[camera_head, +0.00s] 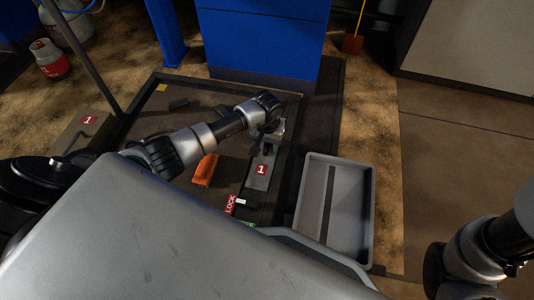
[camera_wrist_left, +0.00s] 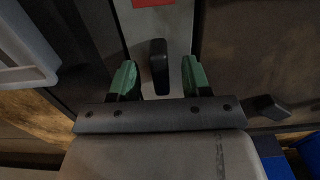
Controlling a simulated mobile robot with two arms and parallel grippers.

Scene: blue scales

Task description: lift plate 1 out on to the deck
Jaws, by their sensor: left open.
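A narrow grey plate with a red "1" label (camera_head: 261,169) lies in the dark deck (camera_head: 225,165). In the left wrist view the plate (camera_wrist_left: 178,30) carries an upright black handle (camera_wrist_left: 158,68). My left gripper (camera_head: 269,143) is over the plate's far part. Its green fingers (camera_wrist_left: 159,80) are open, one on each side of the handle, with gaps visible on both sides. A second red "1" label (camera_head: 89,120) is on a grey-brown surface at the left. Only links of my right arm show at the lower right; its gripper is out of sight.
A grey tray (camera_head: 368,215) stands right of the plate. An orange block (camera_head: 205,170) lies left of it. A blue cabinet (camera_head: 263,40) stands behind the deck. A gas cylinder (camera_head: 48,58) stands far left.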

